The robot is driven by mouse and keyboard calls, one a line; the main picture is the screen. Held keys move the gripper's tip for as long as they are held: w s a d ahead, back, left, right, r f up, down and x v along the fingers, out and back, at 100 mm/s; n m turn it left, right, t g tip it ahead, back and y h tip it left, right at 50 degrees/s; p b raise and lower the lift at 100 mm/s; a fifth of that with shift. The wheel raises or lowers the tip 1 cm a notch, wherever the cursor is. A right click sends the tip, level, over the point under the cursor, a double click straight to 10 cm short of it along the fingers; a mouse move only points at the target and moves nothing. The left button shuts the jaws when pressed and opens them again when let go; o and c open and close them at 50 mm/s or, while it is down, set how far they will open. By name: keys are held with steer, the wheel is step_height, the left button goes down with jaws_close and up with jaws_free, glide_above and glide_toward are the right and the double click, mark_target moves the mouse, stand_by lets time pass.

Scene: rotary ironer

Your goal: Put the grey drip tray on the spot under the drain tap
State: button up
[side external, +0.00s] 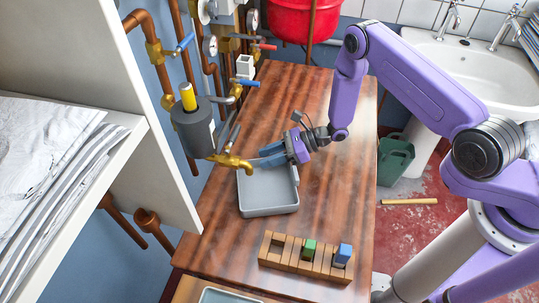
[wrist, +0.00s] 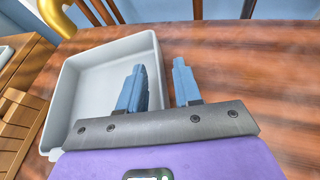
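The grey drip tray (side external: 270,211) lies flat and empty on the brown wooden bench, just right of and below the brass drain tap (side external: 232,161) in the side view. In the wrist view the tray (wrist: 92,85) fills the left half. My gripper (side external: 262,158) is at the tray's far edge in the side view. In the wrist view my gripper (wrist: 158,66) has its blue fingers apart, the left one over the tray's inside and the right one outside, with the tray wall between them. Finger contact with the wall cannot be told. No marked spot shows under the tap.
A wooden slotted rack (side external: 282,262) with a green and a blue block stands at the bench's near end. Copper pipes and valves (side external: 188,95) line the left side. The bench's right side is clear.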

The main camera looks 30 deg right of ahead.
steer(key=shift+r, duration=0.1)
steer(key=v, duration=1.2)
steer(key=s+a+r+n+g+h, duration=0.4)
steer(key=s+r+n+g, duration=0.8)
steer(key=n, duration=0.4)
steer(key=s+d+r+n+t+h, duration=0.3)
steer(key=s+d+r+n+h, duration=0.1)
steer(key=n, duration=0.6)
steer(key=s+d+r+n+t+h, duration=0.4)
steer(key=s+d+r+n, duration=0.2)
steer(key=s+d+n, duration=0.3)
steer(key=shift+s+r+n, duration=0.4)
steer(key=shift+s+n, duration=0.2)
steer(key=shift+s, duration=0.3)
steer(key=shift+d, duration=0.1)
